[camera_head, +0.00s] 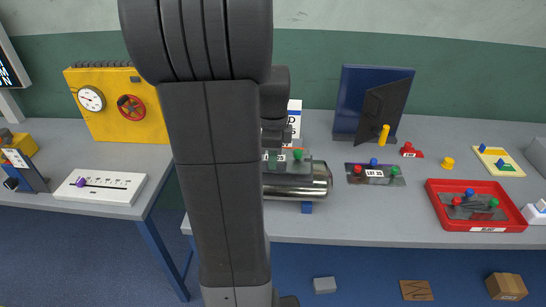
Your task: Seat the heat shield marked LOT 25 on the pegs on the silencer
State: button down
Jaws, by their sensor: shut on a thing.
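My gripper (275,138), partly hidden behind my own arm, is shut on a grey plate with a green knob, the heat shield (308,166). The shield is over the silencer (318,184), a shiny metal cylinder on the table. I cannot tell whether it touches the silencer or is just above it. The silencer's left part and its pegs are hidden. A similar grey plate (390,181) with red, blue and green knobs and a white label lies to the right.
A red tray (434,190) with another knobbed plate stands at the right. A dark blue panel (358,88) and a yellow peg (384,134) stand behind. Small red (411,151) and yellow (447,163) pieces lie nearby. A white slider box (100,188) is on the left table.

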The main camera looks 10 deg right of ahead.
jog(key=shift+f+b, duration=0.7)
jog(key=shift+f, duration=0.35)
jog(key=c, duration=1.5)
grip_release()
jog(key=shift+r, duration=0.1)
jog(key=shift+r+p, duration=2.65)
jog(key=shift+r, duration=0.4)
jog(key=shift+f, duration=0.1)
